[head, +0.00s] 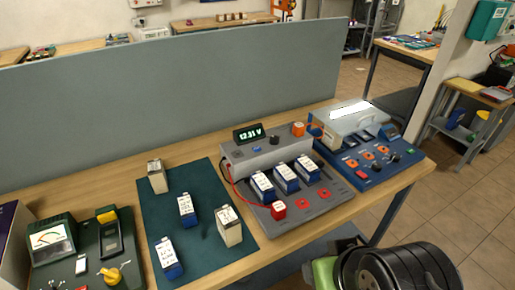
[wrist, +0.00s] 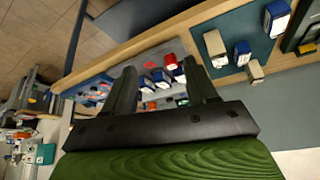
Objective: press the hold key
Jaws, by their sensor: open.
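A grey tester (head: 262,158) with a lit display (head: 248,133) reading about 12.31 V stands on the bench. Its top carries a small blue key (head: 257,149), a dark knob (head: 274,140) and an orange block or key (head: 298,129). To its right a blue device (head: 372,165) has orange keys, a red key (head: 361,174) and dark knobs. Labels are too small to read, so I cannot tell which key is hold. My gripper (wrist: 160,75) is open and empty in the wrist view, its fingers apart and pointing toward the bench. In the head view its fingers are not visible.
Three blue-and-white batteries (head: 286,178) stand in the grey tester's tray, with a red clamp (head: 279,210) on a red lead. More batteries stand on a dark green mat (head: 205,255) to the left. A grey partition (head: 150,95) runs behind the bench.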

